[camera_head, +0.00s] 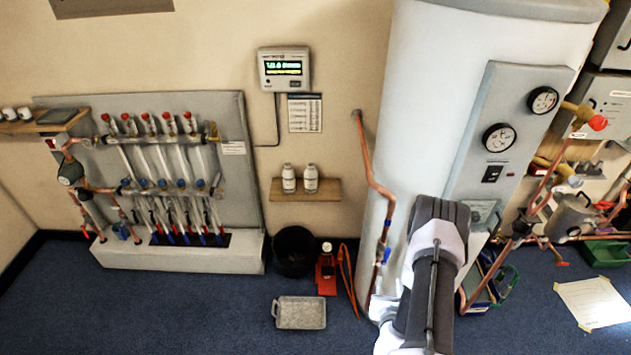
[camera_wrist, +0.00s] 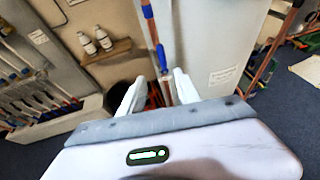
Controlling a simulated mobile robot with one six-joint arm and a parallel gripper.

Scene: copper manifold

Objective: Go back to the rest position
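My gripper (camera_wrist: 159,78) shows in the wrist view with its two pale fingers spread apart. No held object is visible between them. A copper pipe (camera_wrist: 148,14) with a blue valve handle (camera_wrist: 162,57) appears beyond and between the fingertips; I cannot tell how near it is.
The manifold panel (camera_head: 228,130) stands at left on a white plinth. A shelf (camera_head: 305,196) holds two white bottles. A black bucket (camera_head: 294,250), an orange item (camera_head: 326,275) and a grey tray (camera_head: 300,313) sit on the floor. Pipework (camera_head: 540,205) crowds the right. The floor at front left is clear.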

